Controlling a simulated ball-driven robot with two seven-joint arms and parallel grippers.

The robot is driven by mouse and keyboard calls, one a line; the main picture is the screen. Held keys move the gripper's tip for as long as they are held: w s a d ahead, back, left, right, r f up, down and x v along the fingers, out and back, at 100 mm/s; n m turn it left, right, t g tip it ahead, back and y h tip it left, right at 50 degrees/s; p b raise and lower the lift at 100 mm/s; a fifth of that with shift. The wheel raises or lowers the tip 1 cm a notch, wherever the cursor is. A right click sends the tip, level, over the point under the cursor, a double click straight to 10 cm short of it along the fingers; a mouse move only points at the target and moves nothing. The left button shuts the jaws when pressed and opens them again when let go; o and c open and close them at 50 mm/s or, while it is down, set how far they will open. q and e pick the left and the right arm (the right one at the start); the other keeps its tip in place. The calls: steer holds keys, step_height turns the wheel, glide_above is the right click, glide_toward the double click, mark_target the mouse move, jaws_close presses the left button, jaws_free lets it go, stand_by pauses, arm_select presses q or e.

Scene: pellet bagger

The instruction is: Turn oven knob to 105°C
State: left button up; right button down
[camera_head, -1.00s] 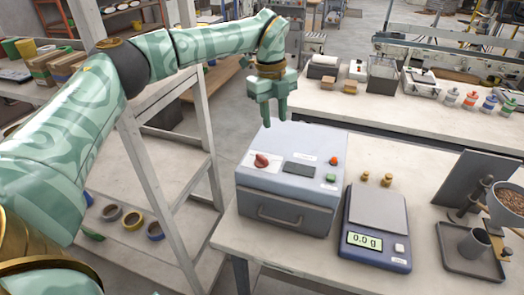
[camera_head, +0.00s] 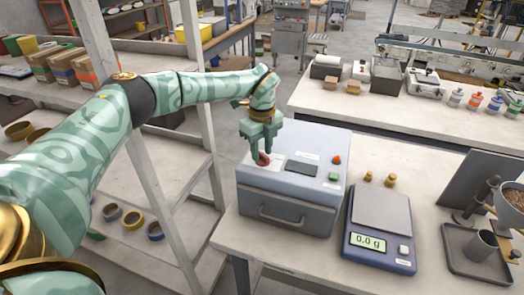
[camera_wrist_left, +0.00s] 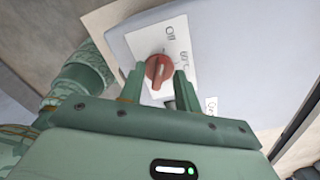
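The oven (camera_head: 290,180) is a grey-blue box on the table, with a dark display, a red button, a green button and a front handle. Its red knob (camera_head: 263,159) sits on a white dial plate at the top left, partly hidden by my left gripper (camera_head: 262,150). In the left wrist view the knob (camera_wrist_left: 158,70) lies between the tips of the two open fingers (camera_wrist_left: 158,82), with a gap visible at its sides. The plate (camera_wrist_left: 180,52) shows "OFF" and a partly readable temperature mark. My right gripper is not in view.
A scale (camera_head: 380,228) reading 0.0 g stands right of the oven, with two small brass weights (camera_head: 379,179) behind it. A tray with a metal cup (camera_head: 481,245) is at the right. A white shelf post (camera_head: 142,170) stands left of the oven.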

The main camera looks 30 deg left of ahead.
arm_select(q)
steer(key=shift+f, duration=0.25)
jaws_close()
